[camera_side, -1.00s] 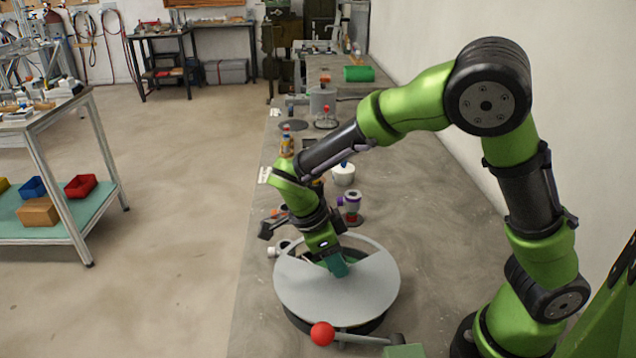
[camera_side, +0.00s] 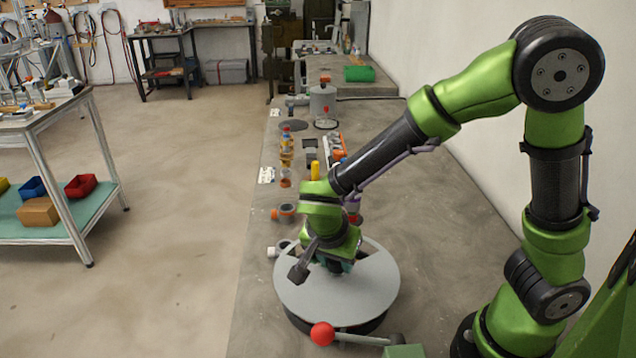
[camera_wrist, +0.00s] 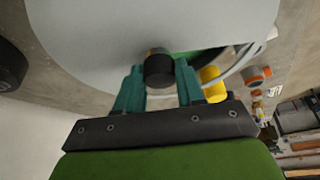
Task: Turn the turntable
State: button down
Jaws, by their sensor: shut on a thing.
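The turntable is a round grey disc (camera_side: 345,298) on a dark base, lying on the bench below my gripper.
A lever with a red ball (camera_side: 322,333) and a green block (camera_side: 404,351) sit at the disc's near edge. A white-and-orange fitting (camera_side: 284,210) and a white fitting (camera_side: 279,249) lie left of my wrist. The bench right of the disc (camera_side: 430,260) is clear.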

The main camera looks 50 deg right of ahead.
jog(key=n, duration=0.2)
jog(key=n+t+y, duration=0.1)
jog(key=n, duration=0.1)
jog(key=shift+s+n+t, duration=0.1)
jog(key=shift+n+t, duration=0.2)
jog(key=n+t+y, duration=0.1)
jog(key=n, duration=0.2)
jog(key=shift+d+n, duration=0.15)
jog(key=shift+n, duration=0.15)
jog(key=n+y, duration=0.1)
jog(key=n, duration=0.3)
jog(key=shift+d+t+y, duration=0.1)
jog(key=shift+t+y, duration=0.2)
jog(key=shift+y, duration=0.1)
jog(key=shift+d+n+y, duration=0.1)
jog(key=shift+n+y, duration=0.7)
jog(key=shift+n, duration=1.8)
jog(key=c, duration=0.7)
grip_release()
